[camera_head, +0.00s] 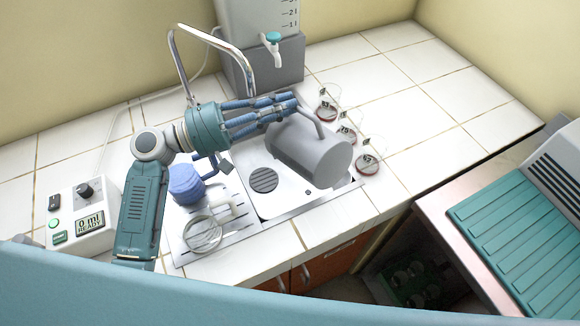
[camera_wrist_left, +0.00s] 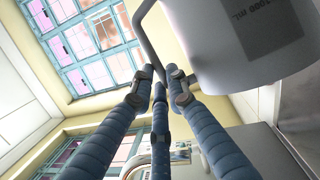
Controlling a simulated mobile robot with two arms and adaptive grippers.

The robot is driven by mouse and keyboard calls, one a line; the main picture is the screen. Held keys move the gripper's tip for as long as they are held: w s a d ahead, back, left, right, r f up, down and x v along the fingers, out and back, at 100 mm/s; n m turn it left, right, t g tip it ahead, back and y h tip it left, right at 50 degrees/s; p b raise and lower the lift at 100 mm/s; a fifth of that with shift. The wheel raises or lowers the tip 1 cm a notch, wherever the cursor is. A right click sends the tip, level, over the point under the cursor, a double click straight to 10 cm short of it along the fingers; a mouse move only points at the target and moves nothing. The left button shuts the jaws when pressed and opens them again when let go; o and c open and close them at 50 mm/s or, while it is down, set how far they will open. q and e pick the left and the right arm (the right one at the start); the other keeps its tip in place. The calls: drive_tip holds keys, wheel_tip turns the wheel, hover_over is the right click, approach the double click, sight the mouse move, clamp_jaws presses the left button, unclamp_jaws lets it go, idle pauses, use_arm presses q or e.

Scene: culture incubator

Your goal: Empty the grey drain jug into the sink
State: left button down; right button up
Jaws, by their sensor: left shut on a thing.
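The grey drain jug (camera_head: 312,152) is in the head view, tilted onto its side over the sink (camera_head: 290,195). My left gripper (camera_head: 292,104) is shut on the jug's handle. In the left wrist view my left fingers (camera_wrist_left: 158,90) are around the bent grey handle, and the jug (camera_wrist_left: 235,40) with its printed volume label fills the upper right. The round drain (camera_head: 264,180) shows in the basin left of the jug. The inside of the jug and any liquid are hidden. My right gripper is not in view.
A chrome faucet (camera_head: 250,75) arches behind my gripper. A dispenser tank (camera_head: 262,60) is behind.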

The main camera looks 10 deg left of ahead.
sight(318, 146)
use_arm(q)
drive_tip(key=s+d+m, duration=0.2)
drive_tip(key=s+d+m+y, duration=0.1)
drive_tip(key=s+d+m, duration=0.1)
drive_tip(key=s+d, duration=0.1)
drive_tip(key=s+d+m+g+y, duration=0.1)
drive_tip(key=s+d+m, duration=0.1)
drive_tip(key=d, duration=0.1)
drive_tip(key=shift+s+f+p, duration=0.2)
drive_tip(key=shift+f+p, duration=0.1)
drive_tip(key=shift+f, duration=0.05)
drive_tip(key=s+d+m+p, duration=0.1)
drive_tip(key=s+d+m+y+p, duration=0.1)
drive_tip(key=shift+s+d+r, duration=0.2)
drive_tip(key=shift+d+r, duration=0.1)
drive_tip(key=shift+r, duration=0.1)
drive_tip(key=shift+s+d+f+m+t+y+p, duration=1.1)
drive_tip(key=shift+s+d+f+m+y+p, duration=1.3)
drive_tip(key=shift+s+d+f+m+p, duration=1.5)
wheel_tip(318, 146, up, 6)
drive_tip(key=d+p, duration=0.1)
drive_tip(key=p, duration=0.4)
drive_tip(key=shift+s+d+p, duration=0.25)
drive_tip(key=shift+s+p, duration=0.15)
drive_tip(key=shift+s, duration=0.05)
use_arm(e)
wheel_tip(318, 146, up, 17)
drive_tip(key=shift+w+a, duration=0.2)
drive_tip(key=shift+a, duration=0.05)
